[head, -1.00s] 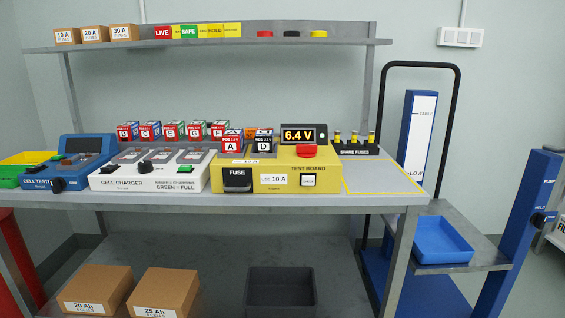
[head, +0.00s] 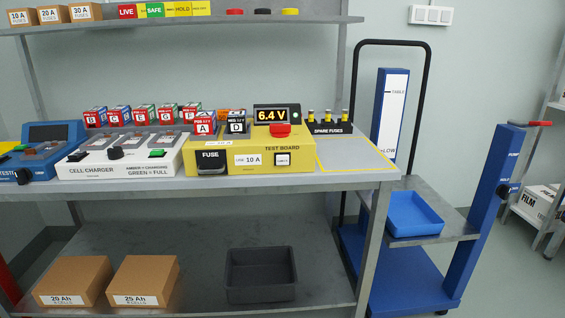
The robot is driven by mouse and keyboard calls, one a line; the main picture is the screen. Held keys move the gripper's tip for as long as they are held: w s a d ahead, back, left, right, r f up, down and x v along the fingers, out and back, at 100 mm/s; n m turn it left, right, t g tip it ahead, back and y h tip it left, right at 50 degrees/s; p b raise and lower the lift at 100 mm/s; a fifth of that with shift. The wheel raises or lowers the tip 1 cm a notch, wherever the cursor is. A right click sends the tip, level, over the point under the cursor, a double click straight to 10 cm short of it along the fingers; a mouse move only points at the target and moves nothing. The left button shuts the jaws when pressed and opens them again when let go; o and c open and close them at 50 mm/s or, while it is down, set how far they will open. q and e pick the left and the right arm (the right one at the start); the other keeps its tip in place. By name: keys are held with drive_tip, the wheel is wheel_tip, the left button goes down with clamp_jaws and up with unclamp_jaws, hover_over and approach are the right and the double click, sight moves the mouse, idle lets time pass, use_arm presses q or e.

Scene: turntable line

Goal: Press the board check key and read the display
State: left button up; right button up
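The yellow test board (head: 310,158) stands on the bench right of the cell charger. Its display (head: 277,115) is lit and reads 6.4 V. The small white check key (head: 283,159) is on its front face at the right. A red knob (head: 280,131) sits on top below the display. A black fuse holder marked FUSE (head: 211,160) and a 10 A label (head: 248,160) are left of the key. Cells A (head: 204,127) and D (head: 237,127) stand upright on the board's top. Neither gripper is in view.
The white cell charger (head: 117,164) and blue cell tester (head: 50,135) stand to the left. Spare fuses (head: 328,128) stand behind a clear yellow-outlined area. A blue lift cart with a blue tray (head: 414,214) is to the right. Boxes and a dark crate (head: 260,275) are on the lower shelf.

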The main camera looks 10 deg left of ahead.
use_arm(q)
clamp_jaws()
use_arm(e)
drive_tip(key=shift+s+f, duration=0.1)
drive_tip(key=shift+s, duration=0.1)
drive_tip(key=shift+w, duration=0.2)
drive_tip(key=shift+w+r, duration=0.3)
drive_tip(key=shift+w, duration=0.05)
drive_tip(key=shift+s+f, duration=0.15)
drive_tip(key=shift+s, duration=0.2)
